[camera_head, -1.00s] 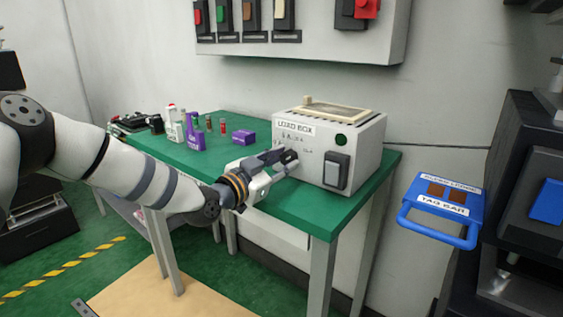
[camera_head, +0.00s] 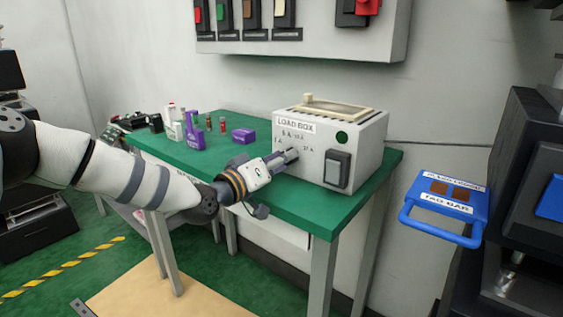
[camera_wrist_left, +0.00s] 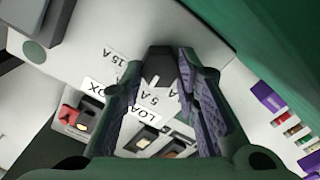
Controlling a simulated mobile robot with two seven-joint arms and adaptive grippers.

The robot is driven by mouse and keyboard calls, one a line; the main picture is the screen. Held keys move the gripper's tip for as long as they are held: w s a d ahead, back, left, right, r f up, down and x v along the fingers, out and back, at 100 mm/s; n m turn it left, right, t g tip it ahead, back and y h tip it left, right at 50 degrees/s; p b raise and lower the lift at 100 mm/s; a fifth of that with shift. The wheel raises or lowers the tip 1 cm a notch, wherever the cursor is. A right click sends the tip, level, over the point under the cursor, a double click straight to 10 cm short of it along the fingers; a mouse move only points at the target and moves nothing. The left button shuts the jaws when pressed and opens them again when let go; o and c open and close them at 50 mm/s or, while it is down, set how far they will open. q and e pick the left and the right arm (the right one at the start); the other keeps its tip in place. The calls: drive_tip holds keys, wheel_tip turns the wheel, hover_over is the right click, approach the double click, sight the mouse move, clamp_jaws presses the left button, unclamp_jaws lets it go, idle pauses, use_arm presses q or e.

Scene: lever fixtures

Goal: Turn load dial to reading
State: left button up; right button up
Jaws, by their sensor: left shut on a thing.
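The load box (camera_head: 310,172) is a white box labelled "LOAD BOX" on the green table. Amp marks are printed on its front, and "5 A" and "15 A" read in the wrist view. My left gripper (camera_head: 291,155) reaches the box front from the left, rolled over. In the wrist view its fingers (camera_wrist_left: 160,95) are shut on the dark load dial (camera_wrist_left: 158,66), one on each side. The dial is mostly hidden by the gripper in the head view, so I cannot read its pointer. My right gripper is not in view.
The box front also has a grey rocker switch (camera_head: 337,169) and a dark green round lamp (camera_head: 342,137). A blue tag bar (camera_head: 443,207) is at the right.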

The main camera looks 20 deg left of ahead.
use_arm(q)
drive_tip(key=n, duration=0.2)
drive_tip(key=n+b, duration=0.1)
drive_tip(key=n, duration=0.2)
drive_tip(key=shift+f+n+b, duration=0.3)
drive_tip(key=n+b, duration=0.1)
drive_tip(key=n, duration=0.2)
drive_tip(key=shift+r+n+b, duration=0.1)
drive_tip(key=shift+n+b, duration=0.55)
drive_tip(key=shift+n, duration=0.35)
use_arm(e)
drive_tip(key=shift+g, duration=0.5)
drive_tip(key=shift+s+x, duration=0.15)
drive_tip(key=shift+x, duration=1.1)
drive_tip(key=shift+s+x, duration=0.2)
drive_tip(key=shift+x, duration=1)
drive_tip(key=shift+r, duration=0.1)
use_arm(q)
drive_tip(key=o, duration=1.2)
drive_tip(key=shift+r, duration=0.1)
drive_tip(key=shift+c, duration=0.2)
